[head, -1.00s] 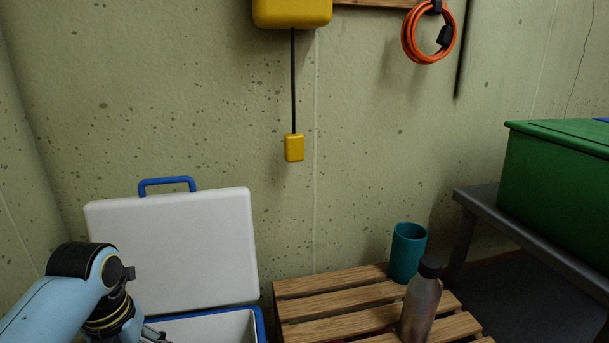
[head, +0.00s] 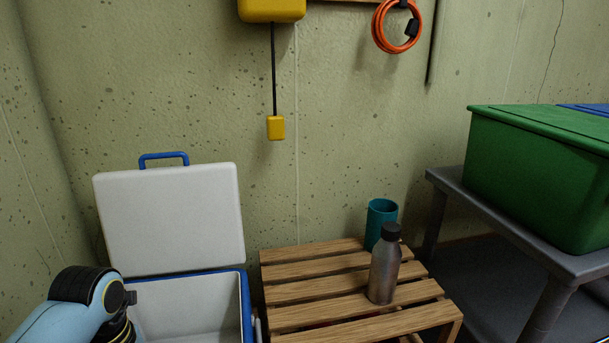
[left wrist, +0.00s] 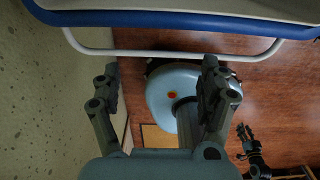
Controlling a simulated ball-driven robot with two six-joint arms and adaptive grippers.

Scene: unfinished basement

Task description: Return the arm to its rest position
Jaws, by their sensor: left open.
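My left arm shows at the lower left of the head view, in front of the open cooler (head: 246,300); its gripper is below the picture there. In the left wrist view my left gripper (left wrist: 160,78) is open, with nothing between its fingers. Beyond the fingers are my own base and the brown floor (left wrist: 285,85). The blue-edged cooler (left wrist: 200,22) crosses the top of that view, with a white bar handle (left wrist: 180,54) below it.
A slatted wooden table (head: 340,290) bears a metal bottle (head: 384,268) and a teal cup (head: 380,220). A green bin (head: 540,165) stands on a grey bench (head: 450,183) at the right. The cooler's white lid (head: 170,215) stands raised near the wall.

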